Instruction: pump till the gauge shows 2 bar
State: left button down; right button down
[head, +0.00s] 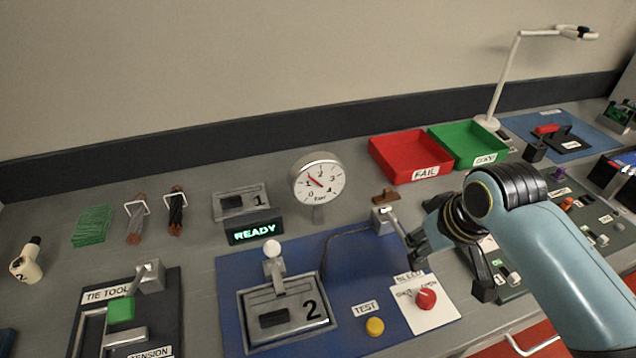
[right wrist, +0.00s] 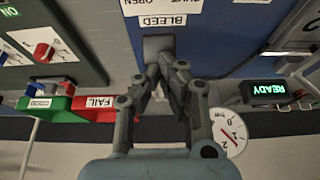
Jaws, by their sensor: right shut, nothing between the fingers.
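The round white gauge (head: 318,182) stands behind the blue mat. Its red needle points up-left, near the 1 mark. It also shows in the right wrist view (right wrist: 228,132). A small grey block with a lever (head: 384,219), perhaps the pump, sits at the mat's back right; a brown piece is behind it. My right gripper (head: 416,250) is shut and empty beside the lever's near end; contact cannot be told. In the right wrist view the closed fingertips (right wrist: 166,65) overlap a grey block (right wrist: 157,46). The red bleed knob (head: 425,299) is in front. My left gripper is not in view.
A yellow TEST button (head: 375,326) and a grey fixture marked 2 (head: 285,312) with a white ball handle are on the mat. A lit READY display (head: 255,232) stands at left. Red FAIL (head: 410,155) and green (head: 468,145) trays are at the back.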

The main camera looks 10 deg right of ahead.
jog(key=shift+w+r+p, duration=0.15)
jog(key=shift+r+p, duration=0.6)
jog(key=shift+p, duration=0.1)
jog(key=shift+w+r+p, duration=0.1)
jog(key=shift+r+p, duration=0.65)
jog(key=shift+p, duration=0.1)
jog(key=shift+r, duration=0.25)
jog(key=shift+w+r, duration=0.1)
jog(key=shift+r, duration=0.7)
jog(key=r, duration=0.5)
jog(key=shift+w, duration=0.25)
jog(key=shift+f, duration=0.15)
